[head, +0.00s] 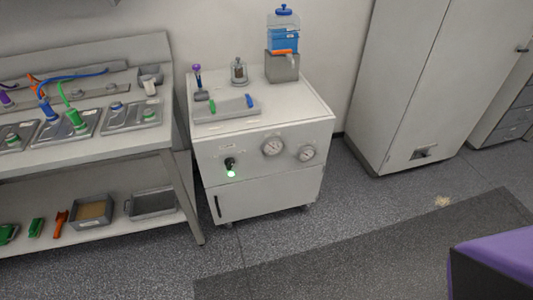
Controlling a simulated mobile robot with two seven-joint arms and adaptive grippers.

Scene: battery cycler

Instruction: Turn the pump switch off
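The pump cabinet (262,185) is a white box unit against the back wall, in the middle of the head view. Its front panel carries a small black switch (229,162) at the left. A green light (231,174) glows just below the switch. Two round gauges, a left one (273,146) and a right one (307,153), sit to the right of the switch. The switch is too small to read its position clearly. Neither of my grippers shows in this view.
A workbench (95,147) with cables and trays stands left of the cabinet. A blue container (284,45) stands on the cabinet's top. A tall cupboard (410,80) is at the right. A purple-topped block (500,255) fills the lower right corner. The floor before the cabinet is clear.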

